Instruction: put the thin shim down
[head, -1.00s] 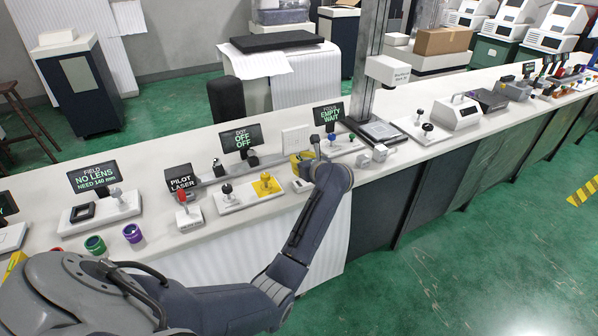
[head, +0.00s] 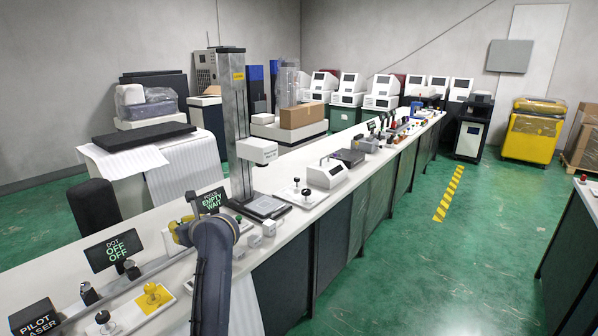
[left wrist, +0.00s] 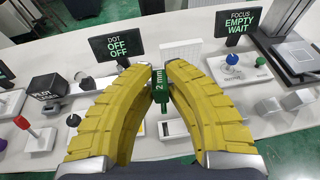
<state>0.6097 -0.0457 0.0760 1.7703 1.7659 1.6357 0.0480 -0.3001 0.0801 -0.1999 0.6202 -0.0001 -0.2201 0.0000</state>
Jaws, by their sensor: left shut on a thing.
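The shim hangs upright between the fingertips, above the white bench (left wrist: 230,128). In the head view my left gripper (head: 179,232) is at the bench's near side, mostly behind its own arm, and the shim cannot be made out there. Below the shim in the left wrist view is a small white device with a grey window (left wrist: 172,128); I cannot tell whether they touch. My right gripper is not in view.
A white perforated block (left wrist: 182,54) stands behind the shim. Signs read "DOT OFF OFF" (left wrist: 117,45) and "FOCUS EMPTY WAIT" (left wrist: 236,22). A red-topped lever (left wrist: 22,123) is at left.

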